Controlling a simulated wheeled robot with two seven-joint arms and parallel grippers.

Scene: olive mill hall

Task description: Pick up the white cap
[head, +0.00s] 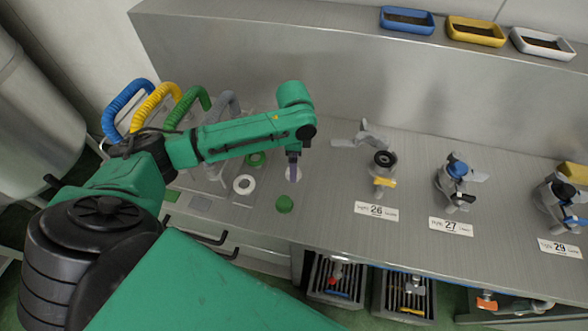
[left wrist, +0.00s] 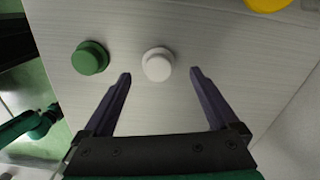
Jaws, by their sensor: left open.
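The white cap (left wrist: 158,64) lies on the brushed-metal bench, and in the left wrist view it is centred just beyond my fingertips. My left gripper (left wrist: 161,73) is open, with one finger on each side of the line to the cap, and empty. In the head view the left gripper (head: 293,160) points down over the bench, and the white cap (head: 296,175) is mostly hidden behind its fingers. Height above the cap is hard to tell. My right gripper is in neither view.
Valve fittings (head: 382,163) with number labels stand right. Coloured trays (head: 406,29) sit on the back ledge.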

